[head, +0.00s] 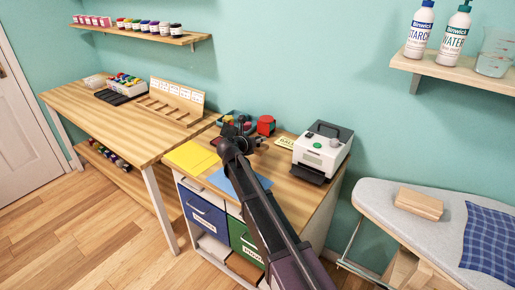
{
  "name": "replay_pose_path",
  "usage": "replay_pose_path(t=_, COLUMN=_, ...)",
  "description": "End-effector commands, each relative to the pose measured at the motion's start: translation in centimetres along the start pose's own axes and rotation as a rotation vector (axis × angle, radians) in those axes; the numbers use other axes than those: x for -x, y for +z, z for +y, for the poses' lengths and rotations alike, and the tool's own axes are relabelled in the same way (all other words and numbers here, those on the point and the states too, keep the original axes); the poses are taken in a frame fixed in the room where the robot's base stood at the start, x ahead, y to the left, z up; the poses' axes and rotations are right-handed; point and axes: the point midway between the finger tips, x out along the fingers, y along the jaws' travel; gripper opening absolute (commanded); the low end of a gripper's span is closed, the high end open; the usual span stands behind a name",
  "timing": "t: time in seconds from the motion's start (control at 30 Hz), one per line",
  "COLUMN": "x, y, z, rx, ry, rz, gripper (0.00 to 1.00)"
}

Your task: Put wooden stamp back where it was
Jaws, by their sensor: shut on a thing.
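My gripper (243,140) is dark and reaches over the top of the drawer cabinet (288,183), towards its back edge. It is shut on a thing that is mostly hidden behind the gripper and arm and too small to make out. I cannot tell from this view whether that is the wooden stamp. A teal tray (228,117) with small dark and reddish items lies just behind the gripper. A red object (266,125) stands close to its right.
A white label printer (322,150) stands right on the cabinet, beside a small yellow card (285,143). Yellow sheets (191,157) and a blue sheet (240,181) lie in front. A wooden rack (170,103) stands on the left table. A wooden block (419,203) lies on the ironing board.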

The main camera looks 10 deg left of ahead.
Motion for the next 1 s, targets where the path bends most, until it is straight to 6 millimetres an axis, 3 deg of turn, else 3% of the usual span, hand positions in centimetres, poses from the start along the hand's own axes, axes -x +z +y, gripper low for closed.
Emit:
replay_pose_path(t=0.5, x=-0.5, y=0.2, z=0.5, rx=0.000, ry=0.000, rz=0.000, gripper=0.00)
replay_pose_path(t=1.0, x=-1.6, y=-2.7, z=1.6, rx=0.000, ry=0.000, rz=0.000, gripper=0.00)
